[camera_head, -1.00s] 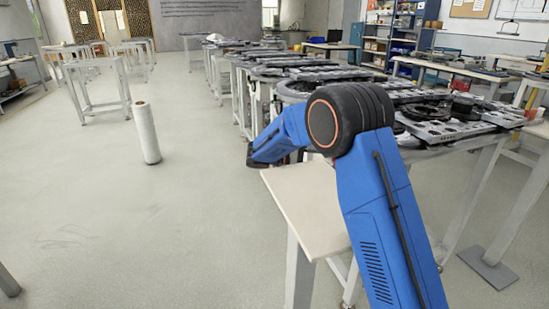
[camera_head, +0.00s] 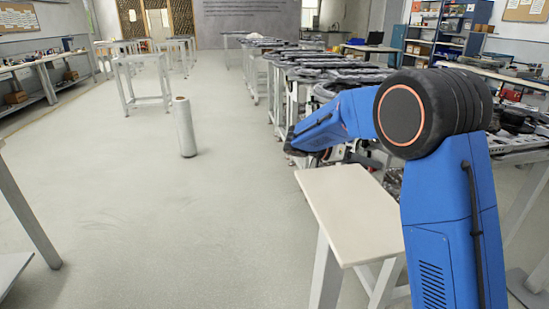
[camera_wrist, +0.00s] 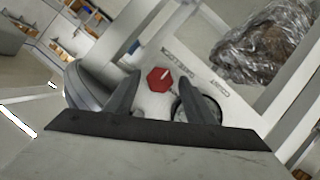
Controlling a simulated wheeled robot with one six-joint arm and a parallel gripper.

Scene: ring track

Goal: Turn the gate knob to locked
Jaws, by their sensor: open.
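A red six-sided knob (camera_wrist: 158,79) with a pale pointer mark sits on a white panel (camera_wrist: 178,62) in the wrist view. Dark lettering runs on the panel beside the knob, too small to read. My gripper (camera_wrist: 162,77) is open, with one dark finger on each side of the knob in the picture. I cannot tell how far the fingertips are from it. In the head view the end of my blue arm (camera_head: 296,143) points left, above the far end of a small pale table. The knob cannot be made out there.
A round grey-rimmed part (camera_wrist: 199,108) lies near the right finger. A clear plastic-wrapped bundle (camera_wrist: 268,42) is at upper right. In the head view, a pale table (camera_head: 350,205) stands below my arm. A white roll (camera_head: 185,128) stands on the open floor at left.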

